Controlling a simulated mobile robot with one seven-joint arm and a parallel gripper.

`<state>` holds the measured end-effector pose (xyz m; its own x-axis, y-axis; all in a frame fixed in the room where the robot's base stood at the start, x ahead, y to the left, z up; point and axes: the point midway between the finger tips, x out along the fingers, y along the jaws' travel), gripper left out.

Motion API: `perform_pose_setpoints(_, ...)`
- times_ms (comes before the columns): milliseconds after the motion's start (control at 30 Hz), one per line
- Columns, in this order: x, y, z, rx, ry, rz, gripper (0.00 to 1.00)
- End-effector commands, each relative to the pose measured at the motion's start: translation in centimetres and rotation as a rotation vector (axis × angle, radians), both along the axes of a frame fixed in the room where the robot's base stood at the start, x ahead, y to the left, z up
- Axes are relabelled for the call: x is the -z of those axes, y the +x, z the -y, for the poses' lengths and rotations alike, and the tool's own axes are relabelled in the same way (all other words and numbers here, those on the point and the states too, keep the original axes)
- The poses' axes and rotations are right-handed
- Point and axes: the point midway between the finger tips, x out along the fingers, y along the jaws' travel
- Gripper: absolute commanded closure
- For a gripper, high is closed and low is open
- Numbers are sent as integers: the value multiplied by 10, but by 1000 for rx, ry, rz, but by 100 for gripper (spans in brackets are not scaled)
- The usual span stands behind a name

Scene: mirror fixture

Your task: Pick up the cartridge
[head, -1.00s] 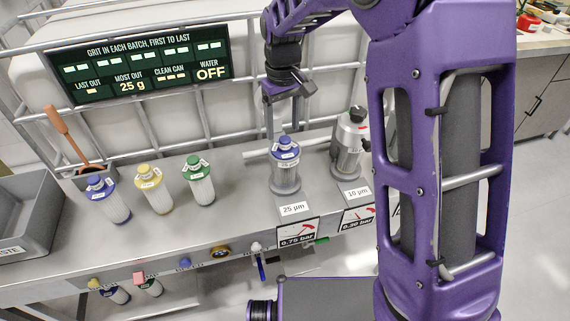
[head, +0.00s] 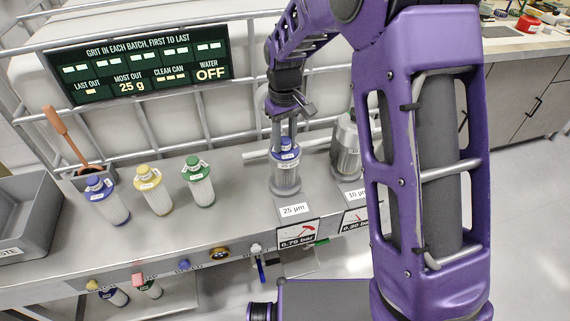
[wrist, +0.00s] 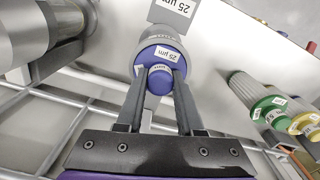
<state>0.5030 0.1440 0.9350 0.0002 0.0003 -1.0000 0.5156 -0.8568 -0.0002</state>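A cartridge with a blue cap and round blue knob (head: 286,148) stands upright in the clear housing (head: 285,180) behind the 25 µm label. In the wrist view the blue knob (wrist: 160,82) lies between my fingertips, and the cap carries a 25 µm tag. My gripper (head: 285,136) points down over the cap, its fingers on either side of the knob. It looks open; whether either finger touches the knob is hard to tell. In the wrist view my gripper (wrist: 161,74) shows both fingers apart. The cartridge's lower body is inside the housing.
A tube rail runs behind. The display (head: 140,65) reads water OFF.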

Motion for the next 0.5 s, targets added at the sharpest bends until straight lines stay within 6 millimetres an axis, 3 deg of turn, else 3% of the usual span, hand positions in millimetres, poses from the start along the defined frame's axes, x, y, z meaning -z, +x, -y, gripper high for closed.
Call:
perform_pose_setpoints(33,0,0,0,0,0,0,83)
perform_pose_setpoints(133,0,0,0,0,0,0,100)
perform_pose_setpoints(500,0,0,0,0,0,0,100)
